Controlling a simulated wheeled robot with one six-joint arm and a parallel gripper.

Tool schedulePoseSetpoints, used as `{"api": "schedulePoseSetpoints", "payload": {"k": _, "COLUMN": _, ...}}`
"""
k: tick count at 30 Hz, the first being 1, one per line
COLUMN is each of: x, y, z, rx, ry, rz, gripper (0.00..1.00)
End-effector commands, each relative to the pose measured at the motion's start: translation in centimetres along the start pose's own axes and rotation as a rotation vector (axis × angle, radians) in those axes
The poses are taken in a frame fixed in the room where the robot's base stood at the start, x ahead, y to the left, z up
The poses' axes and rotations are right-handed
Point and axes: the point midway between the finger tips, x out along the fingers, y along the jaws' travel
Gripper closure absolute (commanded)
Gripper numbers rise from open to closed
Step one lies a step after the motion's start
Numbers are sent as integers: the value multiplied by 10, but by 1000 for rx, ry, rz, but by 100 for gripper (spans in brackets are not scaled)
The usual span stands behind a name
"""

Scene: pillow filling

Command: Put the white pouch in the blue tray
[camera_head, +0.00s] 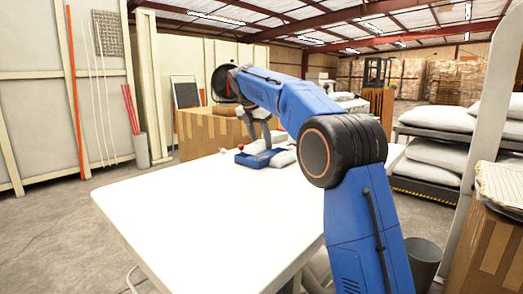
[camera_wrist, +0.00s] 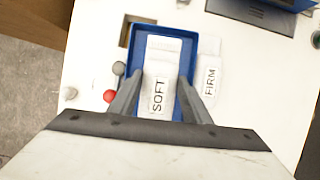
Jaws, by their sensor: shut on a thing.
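A white pouch marked SOFT (camera_wrist: 161,58) is between the fingers of my gripper (camera_wrist: 160,80) in the wrist view. My gripper is shut on it. The pouch lies over the floor of the blue tray (camera_wrist: 133,45), inside its outline; I cannot tell whether it touches the bottom. A second white pouch, marked FIRM (camera_wrist: 209,70), lies on the white table just right of the tray. In the head view my gripper (camera_head: 261,147) is low over the blue tray (camera_head: 243,159) at the table's far end, and the FIRM pouch (camera_head: 283,158) is beside it.
A red ball knob (camera_wrist: 110,96) and a grey knob (camera_wrist: 119,68) stand close left of the tray. A dark panel (camera_wrist: 255,12) is at the far right in the wrist view. The near part of the white table (camera_head: 200,215) is clear. Cardboard boxes (camera_head: 205,130) stand behind it.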

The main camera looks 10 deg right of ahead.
Motion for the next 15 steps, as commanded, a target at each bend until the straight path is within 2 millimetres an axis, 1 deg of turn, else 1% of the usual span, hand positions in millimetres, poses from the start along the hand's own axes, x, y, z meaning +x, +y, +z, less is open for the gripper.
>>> {"api": "schedulePoseSetpoints", "payload": {"k": 3, "x": 15, "y": 0, "z": -6, "rx": -1, "ry": 1, "rz": -2, "gripper": 81}}
{"api": "schedulePoseSetpoints", "payload": {"k": 6, "x": 25, "y": 0, "z": -11, "rx": -1, "ry": 1, "rz": -2, "gripper": 81}}
{"api": "schedulePoseSetpoints", "payload": {"k": 9, "x": 30, "y": 0, "z": -13, "rx": -1, "ry": 1, "rz": -2, "gripper": 81}}
{"api": "schedulePoseSetpoints", "payload": {"k": 15, "x": 30, "y": 0, "z": -12, "rx": 0, "ry": 1, "rz": -1, "gripper": 81}}
